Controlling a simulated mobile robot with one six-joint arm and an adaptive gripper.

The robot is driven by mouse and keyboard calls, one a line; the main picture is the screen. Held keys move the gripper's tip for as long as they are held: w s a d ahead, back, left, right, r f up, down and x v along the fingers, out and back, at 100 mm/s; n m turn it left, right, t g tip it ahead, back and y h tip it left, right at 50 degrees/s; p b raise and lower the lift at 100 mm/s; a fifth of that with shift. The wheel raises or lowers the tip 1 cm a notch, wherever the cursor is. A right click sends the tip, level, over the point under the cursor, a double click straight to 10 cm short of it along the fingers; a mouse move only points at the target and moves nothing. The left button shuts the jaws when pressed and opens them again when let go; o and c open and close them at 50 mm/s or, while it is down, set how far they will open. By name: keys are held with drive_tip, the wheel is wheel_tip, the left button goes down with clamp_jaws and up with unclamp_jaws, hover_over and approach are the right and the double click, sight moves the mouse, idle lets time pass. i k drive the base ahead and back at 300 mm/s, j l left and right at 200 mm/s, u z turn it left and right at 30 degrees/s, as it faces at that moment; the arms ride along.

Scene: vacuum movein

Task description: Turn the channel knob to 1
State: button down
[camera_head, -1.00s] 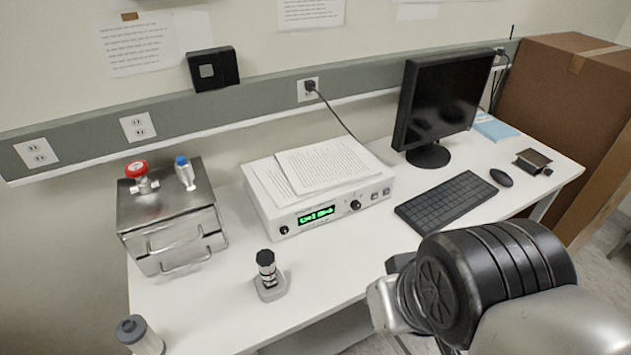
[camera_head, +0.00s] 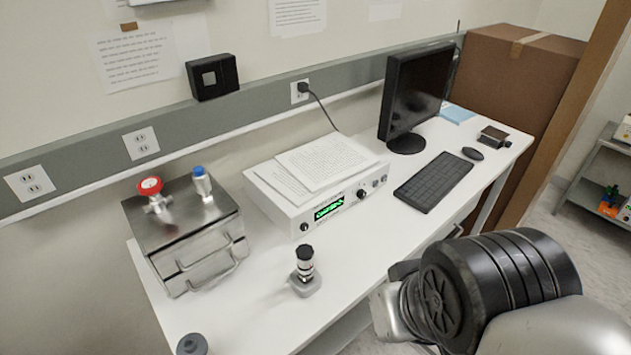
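A white controller box (camera_head: 280,212) stands on the white table, with a lit green display (camera_head: 329,208) on its front. A black knob (camera_head: 362,195) sits right of the display, and a smaller dark knob (camera_head: 304,227) sits at the left end of the front. The labels and the knob settings are too small to read, so I cannot tell which one is the channel knob. My arm shows at the lower right, apart from the box in the picture. My gripper is not in view.
Papers (camera_head: 318,162) lie on the box. A small grey stand with a black top (camera_head: 305,272) stands in front of it. A steel case with red and blue valves (camera_head: 190,235) is at the left. A keyboard (camera_head: 434,182) and monitor (camera_head: 416,90) are at the right.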

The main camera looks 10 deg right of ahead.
sight(362, 195)
drive_tip(key=i+l, duration=0.1)
drive_tip(key=l, duration=0.35)
drive_tip(key=i+l+z, duration=0.1)
drive_tip(key=l, duration=0.3)
drive_tip(key=i+l, duration=0.15)
drive_tip(key=l, duration=0.3)
